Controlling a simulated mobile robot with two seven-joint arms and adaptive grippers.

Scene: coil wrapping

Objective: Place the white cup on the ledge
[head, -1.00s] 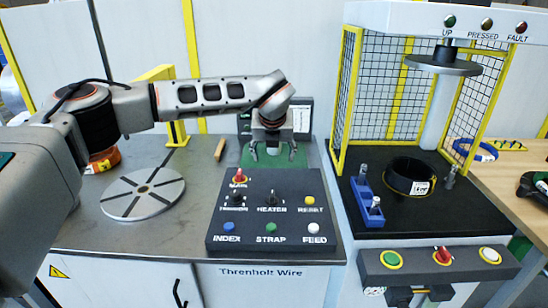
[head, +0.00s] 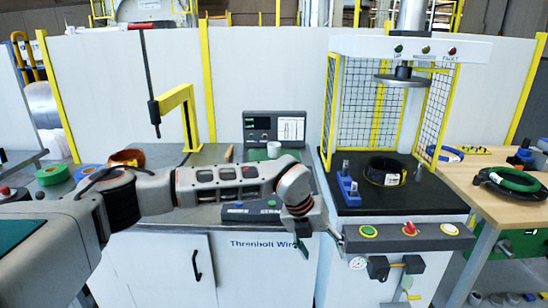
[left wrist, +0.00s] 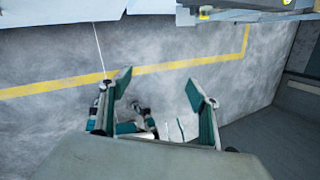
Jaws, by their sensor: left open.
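The white cup (head: 274,149) stands upright at the back of the steel bench, in front of the small monitor, on what looks like the green ledge (head: 256,155). My left arm reaches across the bench, and its gripper hangs low in front of the bench's front edge, well away from the cup. In the left wrist view my left gripper (left wrist: 160,88) has its fingers spread, with nothing between them but floor behind. The cup is not in that view. My right gripper is not in view.
The control box (head: 250,211) is partly hidden by my left arm. Right of it stands a press with a yellow mesh guard (head: 442,105), a black coil (head: 384,170) and a blue block (head: 348,190). A yellow post (head: 190,120) stands at the back left. Grey floor (left wrist: 60,130) lies below my gripper.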

